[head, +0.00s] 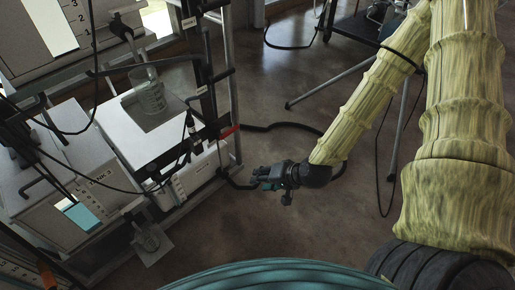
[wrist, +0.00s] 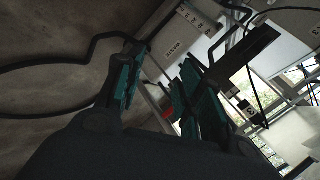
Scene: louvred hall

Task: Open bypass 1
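No label reading bypass 1 is legible in either view, so I cannot tell which part it is. A small red part (head: 228,132) sits on the front of the rack in the head view; it also shows between my fingers in the wrist view (wrist: 167,111), beyond them. My gripper (head: 263,177) is in front of the rack, to the right of its lower white box and apart from it. In the wrist view its two teal-padded fingers (wrist: 162,90) are spread, with nothing held between them.
The rack (head: 236,105) carries dark pipes, cables and white tanks (head: 75,205). A clear beaker (head: 150,95) stands on a white box. A black hose (head: 285,126) runs across the floor behind my gripper. Thin stand legs (head: 318,92) are at the back. Open floor lies in the middle.

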